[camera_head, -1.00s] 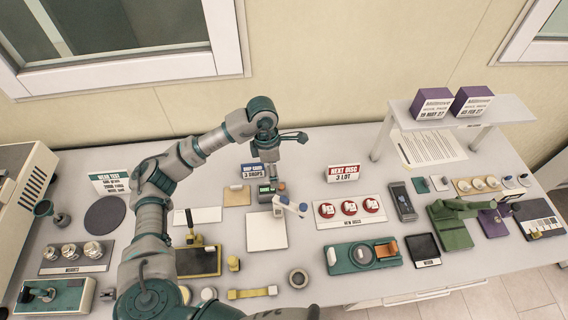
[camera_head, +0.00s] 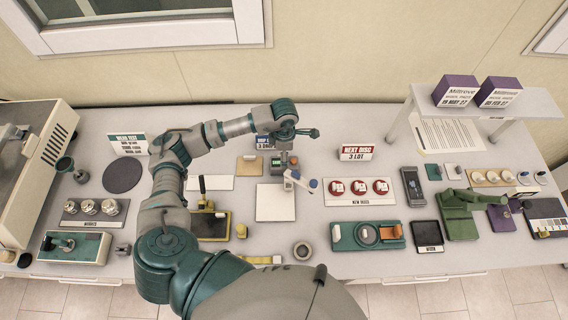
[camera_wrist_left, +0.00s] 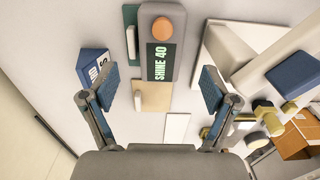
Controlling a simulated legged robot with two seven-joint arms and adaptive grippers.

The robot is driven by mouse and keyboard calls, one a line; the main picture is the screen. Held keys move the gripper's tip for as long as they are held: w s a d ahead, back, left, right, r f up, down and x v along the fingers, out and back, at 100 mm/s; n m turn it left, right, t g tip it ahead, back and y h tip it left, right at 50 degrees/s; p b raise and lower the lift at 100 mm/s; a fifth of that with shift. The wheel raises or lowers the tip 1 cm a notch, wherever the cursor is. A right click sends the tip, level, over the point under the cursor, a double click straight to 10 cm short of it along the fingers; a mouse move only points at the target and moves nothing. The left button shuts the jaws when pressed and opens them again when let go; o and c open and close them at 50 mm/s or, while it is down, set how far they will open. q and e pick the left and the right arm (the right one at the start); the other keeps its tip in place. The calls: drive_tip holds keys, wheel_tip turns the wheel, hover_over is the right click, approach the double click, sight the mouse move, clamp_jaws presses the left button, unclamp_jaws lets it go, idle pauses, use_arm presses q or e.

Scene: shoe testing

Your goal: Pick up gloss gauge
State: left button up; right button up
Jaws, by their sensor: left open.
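The gloss gauge (camera_head: 280,168) is a small grey block with a green display. It lies on the table behind a white square sheet. In the left wrist view the gauge (camera_wrist_left: 171,25) shows a round orange button and the words "SHINE 40". My left gripper (camera_head: 292,137) is open and empty, just behind and above the gauge in the head view. In the left wrist view my left gripper's fingers (camera_wrist_left: 160,88) stand wide on either side of the gauge's near end and do not touch it. My right gripper is not in view.
A blue sign (camera_head: 263,142) stands close by the gripper, beside a tan square (camera_head: 249,166). A white-and-blue device (camera_head: 299,181) stands right at the gauge's front. A red sign (camera_head: 356,152) and a red disc tray (camera_head: 358,191) are to the right.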

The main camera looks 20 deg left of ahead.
use_arm(q)
drive_tip(key=shift+d+f+p, duration=0.1)
drive_tip(key=shift+f+p, duration=0.5)
drive_tip(key=shift+f, duration=1.75)
drive_tip(key=shift+r, duration=0.1)
clamp_jaws()
